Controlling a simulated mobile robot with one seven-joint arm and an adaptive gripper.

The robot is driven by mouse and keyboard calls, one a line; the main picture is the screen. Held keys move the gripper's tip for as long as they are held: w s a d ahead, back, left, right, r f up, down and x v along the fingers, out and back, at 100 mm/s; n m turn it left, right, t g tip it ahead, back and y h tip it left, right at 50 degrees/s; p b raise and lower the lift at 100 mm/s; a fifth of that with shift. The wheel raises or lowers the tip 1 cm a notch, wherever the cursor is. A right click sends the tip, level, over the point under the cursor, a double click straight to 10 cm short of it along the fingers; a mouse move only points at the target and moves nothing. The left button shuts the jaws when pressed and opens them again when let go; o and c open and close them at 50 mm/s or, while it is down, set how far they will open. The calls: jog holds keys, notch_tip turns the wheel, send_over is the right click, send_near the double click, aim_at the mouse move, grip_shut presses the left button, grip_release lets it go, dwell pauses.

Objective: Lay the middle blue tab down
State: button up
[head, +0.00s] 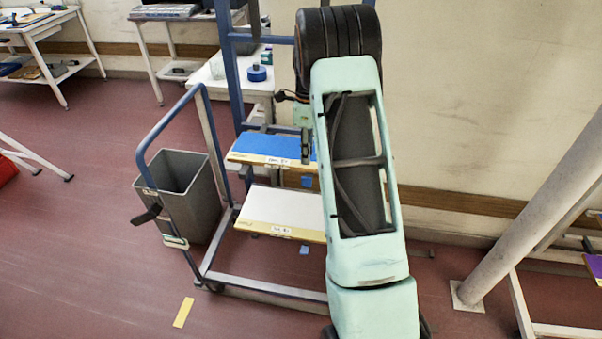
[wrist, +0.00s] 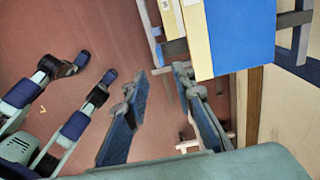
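Two small blue tabs show in the head view. One (head: 306,181) is just below the front edge of the upper, blue-topped shelf (head: 262,146). The other (head: 304,250) is below the front edge of the lower, white-topped shelf (head: 275,207). I cannot tell for certain which is the middle one; my arm hides the shelves' right part. My gripper (wrist: 162,82) is open in the wrist view, with nothing visible between its fingers. In the head view one dark finger (head: 306,146) shows in front of the blue shelf top, above the upper tab. No tab is clear in the wrist view.
The shelves sit in a blue and grey wheeled frame (head: 171,125). A grey bin (head: 190,205) stands left of it. A white table (head: 228,83) with a blue tape roll (head: 257,73) is behind. A thick slanted post (head: 535,205) stands right. Floor at front left is clear.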

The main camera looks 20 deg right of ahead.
aim_at(306, 182)
notch_tip(306, 182, down, 10)
jog(key=shift+f+p, duration=0.1)
jog(key=shift+p, duration=0.4)
jog(key=shift+c, duration=0.4)
grip_shut()
